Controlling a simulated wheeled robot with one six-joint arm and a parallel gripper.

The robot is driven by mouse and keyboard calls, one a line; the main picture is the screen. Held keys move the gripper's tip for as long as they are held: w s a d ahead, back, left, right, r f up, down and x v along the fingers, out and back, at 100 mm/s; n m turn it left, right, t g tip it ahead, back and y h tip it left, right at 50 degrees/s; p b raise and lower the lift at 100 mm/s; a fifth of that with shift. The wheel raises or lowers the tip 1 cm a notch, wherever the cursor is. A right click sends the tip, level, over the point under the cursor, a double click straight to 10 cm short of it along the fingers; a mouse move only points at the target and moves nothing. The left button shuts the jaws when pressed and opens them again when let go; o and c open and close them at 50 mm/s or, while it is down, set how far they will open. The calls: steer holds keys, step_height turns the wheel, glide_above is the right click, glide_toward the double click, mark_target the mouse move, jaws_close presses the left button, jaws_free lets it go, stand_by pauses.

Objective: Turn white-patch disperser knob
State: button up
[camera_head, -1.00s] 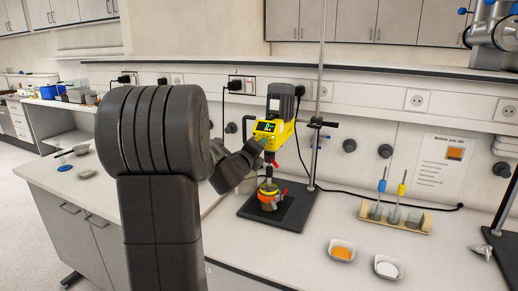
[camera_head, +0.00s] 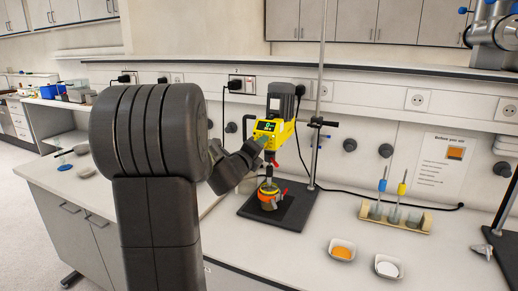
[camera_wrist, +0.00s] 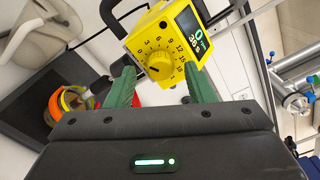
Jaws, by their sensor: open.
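The yellow disperser (camera_head: 272,132) hangs on an upright stand, its lit display facing front. In the wrist view its round yellow knob (camera_wrist: 159,66) has a dark pointer line and a ring of printed numbers; the display (camera_wrist: 193,38) shows a green 0. I cannot make out a white patch. My gripper (camera_wrist: 160,78) is open, with one green finger on each side of the knob. I cannot tell whether either finger touches it. In the head view my gripper (camera_head: 261,144) is at the disperser's front, and the knob is hidden.
A container with an orange band (camera_head: 268,201) stands below the disperser on the black stand base (camera_head: 296,211). To the right are a pipette rack (camera_head: 396,219) and two small dishes, one with orange powder (camera_head: 342,250) and one with white powder (camera_head: 388,267).

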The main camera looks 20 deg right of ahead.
steer(key=b+v, duration=0.2)
steer(key=v, duration=1.1)
steer(key=shift+d, duration=0.1)
steer(key=p+x, duration=0.2)
steer(key=x, duration=1.1)
steer(key=shift+w+d, duration=0.2)
steer(key=shift+w, duration=0.05)
